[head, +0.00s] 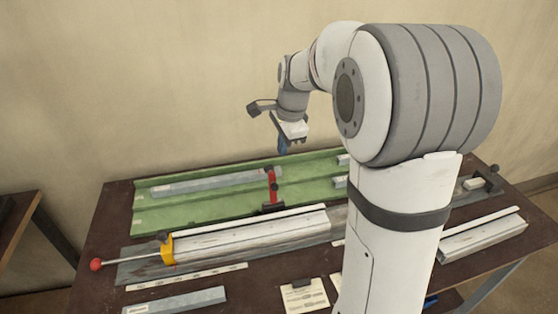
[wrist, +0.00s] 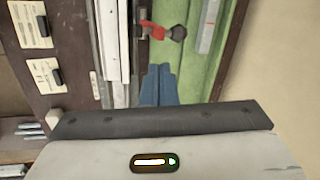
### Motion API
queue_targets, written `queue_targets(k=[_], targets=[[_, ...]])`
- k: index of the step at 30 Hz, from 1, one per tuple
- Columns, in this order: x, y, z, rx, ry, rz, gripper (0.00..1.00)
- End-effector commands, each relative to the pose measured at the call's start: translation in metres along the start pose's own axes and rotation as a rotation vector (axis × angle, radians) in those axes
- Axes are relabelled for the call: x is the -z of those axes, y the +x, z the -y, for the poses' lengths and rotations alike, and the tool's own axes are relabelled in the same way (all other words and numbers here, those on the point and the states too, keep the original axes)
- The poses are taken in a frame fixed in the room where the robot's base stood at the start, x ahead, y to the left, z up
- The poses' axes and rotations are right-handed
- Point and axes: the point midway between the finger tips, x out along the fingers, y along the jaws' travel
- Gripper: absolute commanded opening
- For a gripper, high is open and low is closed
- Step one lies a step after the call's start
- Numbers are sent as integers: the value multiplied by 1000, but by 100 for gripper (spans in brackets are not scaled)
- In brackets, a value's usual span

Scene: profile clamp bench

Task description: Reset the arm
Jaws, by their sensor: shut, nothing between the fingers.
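My gripper (head: 281,147) hangs from the bent arm above the back part of the bench, over the green tray (head: 150,221). Its blue fingers are shut together with nothing between them; they also show in the wrist view (wrist: 159,85). The fingers point down and look apart from the red clamp (head: 271,188), which stands at the tray's front edge. In the wrist view the red clamp handle (wrist: 158,30) lies beyond the fingertips. My upper arm hides part of the bench's right side.
A grey profile (head: 205,183) lies in the green tray. A long profile (head: 250,236) lies in the fixture with a yellow block (head: 168,249) and a red-knobbed rod (head: 96,264). Labelled cards (head: 304,296) and another profile (head: 175,301) lie in front. A wall stands behind the bench.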

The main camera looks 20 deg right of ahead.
Motion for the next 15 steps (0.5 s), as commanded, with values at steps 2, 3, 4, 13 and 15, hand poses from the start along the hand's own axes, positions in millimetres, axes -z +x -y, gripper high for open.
queue_targets(k=[2, 3, 4, 13, 15], targets=[[1, -15, 3, 4, 0, -1, 0], [1, -21, 3, 3, 0, -1, 0], [1, -24, 4, 4, 0, -1, 0], [-8, -48, -16, 4, -121, -9, 0], [-17, -53, -38, 7, -246, -20, 0]])
